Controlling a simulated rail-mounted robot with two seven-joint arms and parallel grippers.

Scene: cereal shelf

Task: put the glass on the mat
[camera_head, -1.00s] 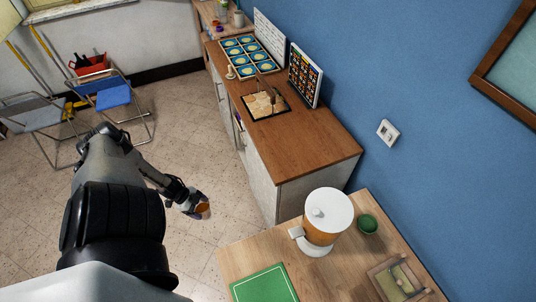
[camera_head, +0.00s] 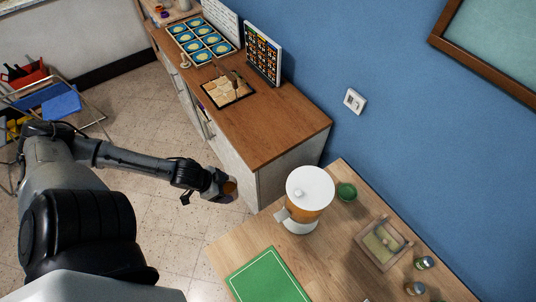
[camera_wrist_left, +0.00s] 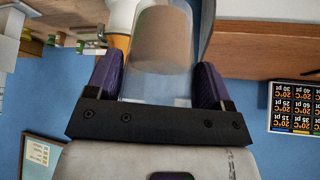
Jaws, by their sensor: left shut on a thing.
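The glass (camera_wrist_left: 165,45) is clear with a brown-orange tint inside. In the left wrist view it sits between the two purple fingers of my left gripper (camera_wrist_left: 157,78), which is shut on it. In the head view my left gripper (camera_head: 226,188) is small and hangs over the floor, left of the wooden table; an orange bit of the glass (camera_head: 230,187) shows at its tip. The green mat (camera_head: 268,278) with a thin white border lies flat and bare at the table's front left. My right gripper is not in view.
A wooden counter (camera_head: 265,133) stands behind. The jug is close behind the mat.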

